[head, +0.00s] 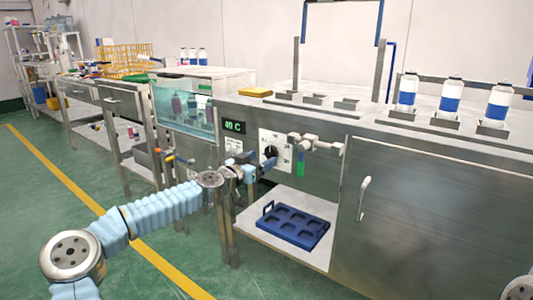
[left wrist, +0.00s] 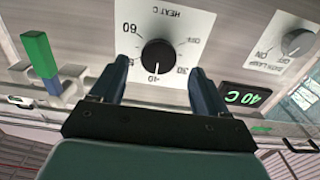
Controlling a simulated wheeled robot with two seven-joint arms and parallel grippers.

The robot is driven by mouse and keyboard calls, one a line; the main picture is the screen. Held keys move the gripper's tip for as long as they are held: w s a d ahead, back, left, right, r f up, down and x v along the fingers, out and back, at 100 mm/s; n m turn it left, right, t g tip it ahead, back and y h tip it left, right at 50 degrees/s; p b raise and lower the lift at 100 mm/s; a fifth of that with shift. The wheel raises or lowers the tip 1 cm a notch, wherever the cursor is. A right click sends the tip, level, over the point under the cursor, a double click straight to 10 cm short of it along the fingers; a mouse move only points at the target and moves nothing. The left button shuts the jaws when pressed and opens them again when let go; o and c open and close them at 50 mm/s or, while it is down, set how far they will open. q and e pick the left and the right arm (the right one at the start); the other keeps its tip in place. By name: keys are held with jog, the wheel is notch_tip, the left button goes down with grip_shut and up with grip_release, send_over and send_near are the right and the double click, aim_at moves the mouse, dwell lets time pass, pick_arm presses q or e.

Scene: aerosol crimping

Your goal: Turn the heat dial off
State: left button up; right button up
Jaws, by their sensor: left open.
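The heat dial (left wrist: 158,57) is a round black knob on a white plate marked HEAT C (left wrist: 165,25), which shows upside down in the left wrist view. Its white mark points toward 40. The dial also shows in the head view (head: 270,151) on the front of the steel bench. My left gripper (left wrist: 160,68) is open, with one finger on each side of the dial; I cannot tell whether they touch it. A green display (head: 233,127) reads 40 C. My right gripper is not in view.
A pipe valve with a green handle (head: 300,168) juts out right of the dial. Another grey knob, for the bath lamp (left wrist: 298,42), is beside the display. A blue tray (head: 292,226) lies on the shelf below. A glass-sided bath (head: 185,106) stands left.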

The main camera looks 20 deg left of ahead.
aim_at(270, 154)
pick_arm(q)
jog(key=shift+p+x, duration=0.4)
jog(key=shift+x, duration=1.5)
